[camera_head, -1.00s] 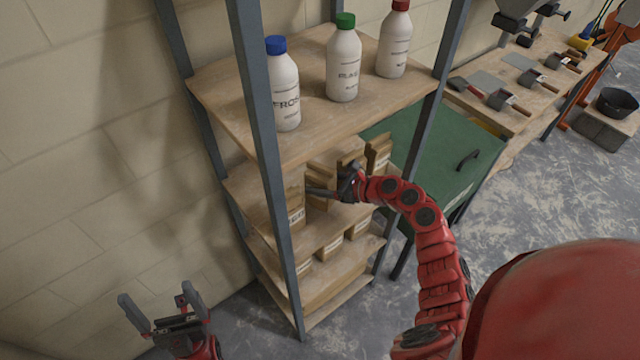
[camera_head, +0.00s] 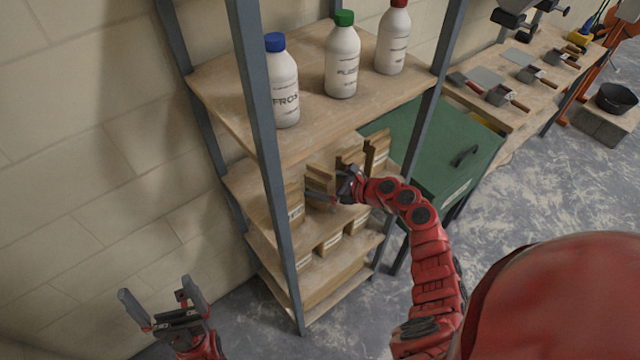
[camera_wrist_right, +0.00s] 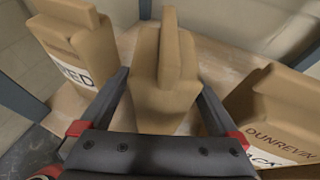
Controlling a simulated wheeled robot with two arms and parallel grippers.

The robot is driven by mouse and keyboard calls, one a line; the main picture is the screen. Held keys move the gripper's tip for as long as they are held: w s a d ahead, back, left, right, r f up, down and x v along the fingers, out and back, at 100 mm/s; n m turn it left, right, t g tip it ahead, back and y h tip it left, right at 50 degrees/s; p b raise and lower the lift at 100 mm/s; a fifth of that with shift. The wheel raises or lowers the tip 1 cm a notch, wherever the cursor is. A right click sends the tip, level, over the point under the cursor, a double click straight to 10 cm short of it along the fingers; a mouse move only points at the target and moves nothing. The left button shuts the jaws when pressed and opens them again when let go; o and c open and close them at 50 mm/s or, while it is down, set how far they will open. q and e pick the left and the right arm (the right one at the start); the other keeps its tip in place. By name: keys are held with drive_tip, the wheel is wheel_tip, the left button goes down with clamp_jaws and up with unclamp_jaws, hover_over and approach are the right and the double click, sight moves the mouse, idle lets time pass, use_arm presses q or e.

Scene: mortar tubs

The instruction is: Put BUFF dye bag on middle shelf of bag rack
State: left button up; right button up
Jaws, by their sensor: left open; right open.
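A tan paper bag (camera_head: 320,178) stands on the rack shelf (camera_head: 243,186) just below the bottles. It also shows in the right wrist view (camera_wrist_right: 168,70), upright between the two fingers, its label hidden. My right gripper (camera_wrist_right: 165,88) is open, with one finger on each side of this bag; it also shows in the head view (camera_head: 324,195). I cannot read BUFF on any bag. A bag to the left (camera_wrist_right: 75,45) has a label ending in "RED". A bag to the right (camera_wrist_right: 280,110) reads "DUNREVIN". My left gripper (camera_head: 168,300) is open and empty, low beside the rack.
Three white bottles, with blue (camera_head: 283,90), green (camera_head: 342,60) and red (camera_head: 392,40) caps, stand on the top shelf. More bags (camera_head: 331,243) sit on a lower shelf. Rack posts (camera_head: 262,130) stand close to my right arm. A green cabinet (camera_head: 440,145) is behind it.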

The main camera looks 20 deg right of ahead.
drive_tip(key=shift+r, duration=0.1)
drive_tip(key=shift+s+d, duration=0.1)
drive_tip(key=shift+d, duration=0.1)
drive_tip(key=b+v, duration=0.5)
drive_tip(key=v, duration=0.6)
drive_tip(key=shift+s+d+r+b, duration=0.15)
drive_tip(key=shift+s+b, duration=0.1)
drive_tip(key=shift+b, duration=0.1)
